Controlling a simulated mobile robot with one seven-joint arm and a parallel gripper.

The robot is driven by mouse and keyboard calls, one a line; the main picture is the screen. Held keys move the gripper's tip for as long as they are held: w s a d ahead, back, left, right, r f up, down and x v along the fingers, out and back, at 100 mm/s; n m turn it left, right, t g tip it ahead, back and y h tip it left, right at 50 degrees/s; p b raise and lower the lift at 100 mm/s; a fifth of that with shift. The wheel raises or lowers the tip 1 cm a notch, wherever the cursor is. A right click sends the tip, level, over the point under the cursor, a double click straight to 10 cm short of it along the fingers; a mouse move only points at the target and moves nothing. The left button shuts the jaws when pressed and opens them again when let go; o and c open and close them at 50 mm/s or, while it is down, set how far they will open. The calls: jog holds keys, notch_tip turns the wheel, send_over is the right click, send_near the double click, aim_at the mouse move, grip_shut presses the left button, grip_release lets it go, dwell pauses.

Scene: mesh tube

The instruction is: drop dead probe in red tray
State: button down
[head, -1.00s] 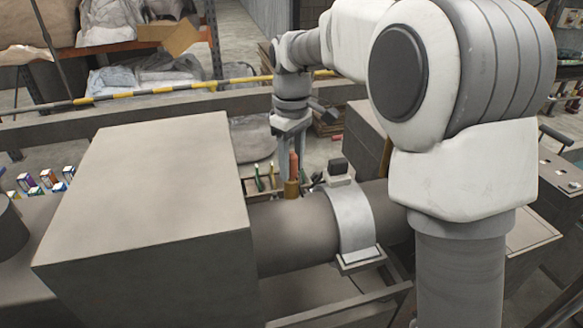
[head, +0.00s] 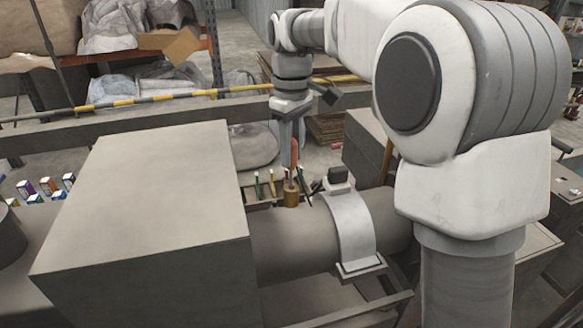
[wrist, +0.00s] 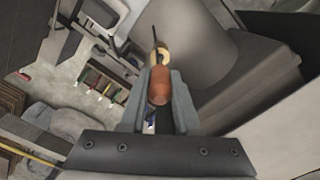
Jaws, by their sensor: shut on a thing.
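A probe with an orange-red handle (head: 293,153) stands upright above a brass collar (head: 291,194) on top of the grey tube (head: 290,240). My gripper (head: 291,146) is shut on the handle from above; the wrist view shows the fingers (wrist: 159,80) on both sides of the handle (wrist: 158,92). The collar (wrist: 161,55) lies just beyond the handle in the wrist view. In the head view, a narrow dark piece shows between handle and collar. I cannot tell whether the probe's lower end is clear of the collar. No red tray can be made out.
A rack with several coloured upright sticks (head: 258,186) stands behind the tube; it also shows in the wrist view (wrist: 105,87). A pale clamp (head: 350,225) with a dark block circles the tube at right. A large grey box (head: 150,200) fills the left.

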notch_tip(320, 180, up, 5)
jog(key=shift+r+p, duration=3)
jog(key=shift+p, duration=0.35)
jog(key=shift+s+f, duration=0.1)
